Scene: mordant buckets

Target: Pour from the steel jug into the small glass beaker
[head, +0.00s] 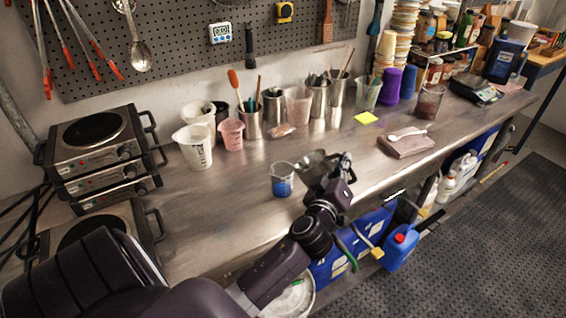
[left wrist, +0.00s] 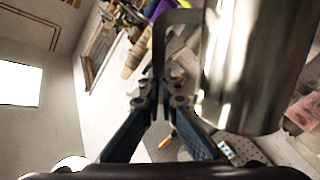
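The steel jug (head: 315,163) is held in the air above the bench, tilted with its mouth toward the left. The small glass beaker (head: 282,182) stands upright on the bench, just left of and below the jug, with blue liquid in it. I cannot make out a stream between them. My left gripper (head: 343,174) is on the jug's right side. In the left wrist view the gripper (left wrist: 157,90) is closed on the jug's handle, with the shiny jug body (left wrist: 250,65) to the right. My right gripper is not in view.
The steel bench (head: 235,205) is clear around the beaker. Hot plates (head: 95,145) are stacked at the left. A white jug (head: 195,147), a pink beaker (head: 231,134) and steel cups line the back. A folded cloth (head: 405,146) with a spoon lies at the right.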

